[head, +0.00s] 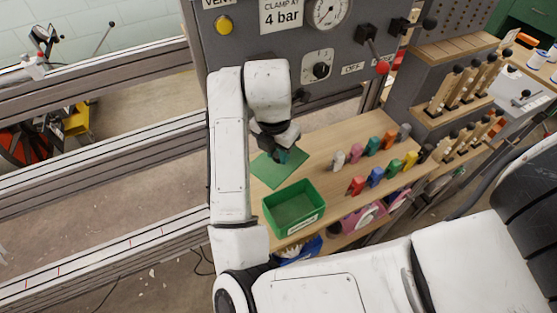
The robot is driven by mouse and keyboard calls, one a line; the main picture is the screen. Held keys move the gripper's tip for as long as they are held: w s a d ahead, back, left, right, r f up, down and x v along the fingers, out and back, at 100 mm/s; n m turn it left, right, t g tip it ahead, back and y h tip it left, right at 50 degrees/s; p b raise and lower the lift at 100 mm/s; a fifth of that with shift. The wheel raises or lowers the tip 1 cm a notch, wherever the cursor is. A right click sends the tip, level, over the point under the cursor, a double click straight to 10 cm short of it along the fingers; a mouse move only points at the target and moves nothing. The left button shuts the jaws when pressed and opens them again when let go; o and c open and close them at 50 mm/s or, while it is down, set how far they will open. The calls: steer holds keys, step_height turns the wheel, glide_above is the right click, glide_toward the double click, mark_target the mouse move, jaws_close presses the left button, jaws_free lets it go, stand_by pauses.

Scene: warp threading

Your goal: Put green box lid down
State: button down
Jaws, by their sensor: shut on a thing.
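The green box lid (276,172) is a flat green panel at the left end of the wooden shelf, behind the green box. My gripper (284,158) is above it and shut on a small teal part at the lid's top, probably its handle. The fingertips are small and partly dark in this view. I cannot tell whether the lid touches the shelf or hangs just above it. The green box (293,208) stands open in front of the lid, with a white label on its front; it looks empty.
Several coloured pegs, such as a red one (356,186) and a yellow one (410,160), stand in rows on the wooden shelf (322,146) to the right. A grey control panel (290,50) rises behind. Metal rails (110,165) run at the left.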

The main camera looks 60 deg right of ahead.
mark_target(276, 166)
steer(key=shift+s+f, duration=0.1)
steer(key=shift+f, duration=1.35)
steer(key=c, duration=0.9)
jaws_free()
steer(key=shift+r, duration=0.1)
steer(key=r+p, duration=0.1)
steer(key=r, duration=0.3)
steer(key=a+r+p, duration=0.1)
steer(key=r, duration=0.3)
steer(key=r+p, duration=0.2)
steer(key=r, duration=0.2)
steer(key=shift+a, duration=0.2)
steer(key=shift+f, duration=0.1)
